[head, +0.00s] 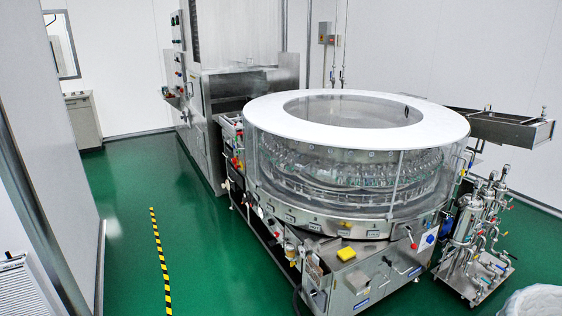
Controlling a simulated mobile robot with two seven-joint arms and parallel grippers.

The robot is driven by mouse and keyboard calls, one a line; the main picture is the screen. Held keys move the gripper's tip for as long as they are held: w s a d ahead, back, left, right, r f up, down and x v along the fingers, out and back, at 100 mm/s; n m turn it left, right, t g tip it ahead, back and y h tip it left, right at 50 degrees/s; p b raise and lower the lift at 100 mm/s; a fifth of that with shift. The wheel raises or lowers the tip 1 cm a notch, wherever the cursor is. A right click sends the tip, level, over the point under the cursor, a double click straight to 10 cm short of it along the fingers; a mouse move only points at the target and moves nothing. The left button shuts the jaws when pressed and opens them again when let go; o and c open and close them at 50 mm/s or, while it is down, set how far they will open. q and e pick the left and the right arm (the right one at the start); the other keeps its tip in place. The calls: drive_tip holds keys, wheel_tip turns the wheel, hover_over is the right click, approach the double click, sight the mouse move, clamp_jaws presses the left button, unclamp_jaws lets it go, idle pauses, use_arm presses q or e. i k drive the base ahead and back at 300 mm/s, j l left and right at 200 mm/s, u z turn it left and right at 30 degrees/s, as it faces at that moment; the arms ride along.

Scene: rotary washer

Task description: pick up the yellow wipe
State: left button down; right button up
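The yellow wipe (346,254) is a small bright yellow patch. It lies on the steel ledge at the front of the rotary washer (345,160), below the round clear-walled drum. Nothing covers it in the head view. Neither of my grippers shows in this view, so nothing is seen near the wipe.
Green floor (200,250) is open left of the washer, with a yellow-black striped line (160,262) on it. A pipe and valve skid (475,240) stands right of the washer. A whitish bag-like bin (535,302) is at the lower right corner. Steel cabinets stand behind.

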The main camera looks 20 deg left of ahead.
sight(347, 253)
drive_tip(key=i+j+z, duration=0.1)
drive_tip(key=z, duration=0.3)
drive_tip(key=i+j+z, duration=0.2)
drive_tip(key=z, duration=0.2)
drive_tip(key=i+j+z, duration=0.25)
drive_tip(key=z, duration=0.15)
drive_tip(key=i+j+z, duration=0.1)
drive_tip(key=j, duration=0.25)
drive_tip(key=i+j+z, duration=0.25)
drive_tip(key=i+j, duration=0.15)
drive_tip(key=j, duration=0.3)
drive_tip(key=i+j, duration=0.15)
drive_tip(key=j, duration=0.2)
drive_tip(key=i+j, duration=0.1)
drive_tip(key=j, duration=0.25)
drive_tip(key=i+j, duration=0.15)
drive_tip(key=j, duration=0.2)
drive_tip(key=i+j, duration=0.15)
drive_tip(key=j, duration=0.2)
drive_tip(key=i+j, duration=0.1)
drive_tip(key=j, duration=0.25)
drive_tip(key=z, duration=0.05)
